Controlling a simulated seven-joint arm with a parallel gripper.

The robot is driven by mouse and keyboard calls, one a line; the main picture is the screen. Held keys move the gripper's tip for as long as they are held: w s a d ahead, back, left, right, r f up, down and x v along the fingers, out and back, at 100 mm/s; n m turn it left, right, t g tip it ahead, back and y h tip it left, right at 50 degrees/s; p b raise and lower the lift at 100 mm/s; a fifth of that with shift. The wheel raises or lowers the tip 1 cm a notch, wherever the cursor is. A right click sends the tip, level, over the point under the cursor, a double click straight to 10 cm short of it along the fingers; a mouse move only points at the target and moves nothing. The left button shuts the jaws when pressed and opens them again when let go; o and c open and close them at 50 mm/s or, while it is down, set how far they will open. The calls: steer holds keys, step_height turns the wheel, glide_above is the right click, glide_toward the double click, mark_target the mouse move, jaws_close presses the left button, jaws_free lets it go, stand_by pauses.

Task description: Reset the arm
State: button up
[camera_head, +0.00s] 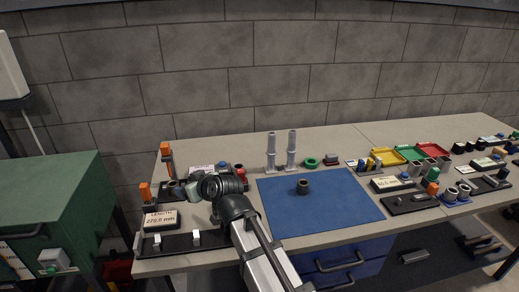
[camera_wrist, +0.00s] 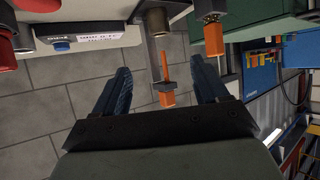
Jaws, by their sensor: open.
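My gripper (camera_wrist: 160,64) is open in the wrist view, its two dark blue fingers spread wide apart. An orange-tipped post (camera_wrist: 166,88) shows between the fingers in that picture, and I see no contact with it. In the head view my arm reaches up from the bottom over the left part of the table (camera_head: 225,153). Its wrist is near the left instruments, and the fingers are hard to make out there. Nothing is seen held.
A sign reading 270.0 mm (camera_head: 160,219) and orange-topped posts (camera_head: 166,152) stand close left of my wrist. A blue mat (camera_head: 335,210) bears a dark ring (camera_head: 303,187). Two grey cylinders (camera_head: 271,150) stand behind. Trays (camera_head: 388,155) and parts crowd the right. A green cabinet (camera_head: 45,190) is left.

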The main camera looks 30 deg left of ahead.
steer(key=shift+w, duration=0.1)
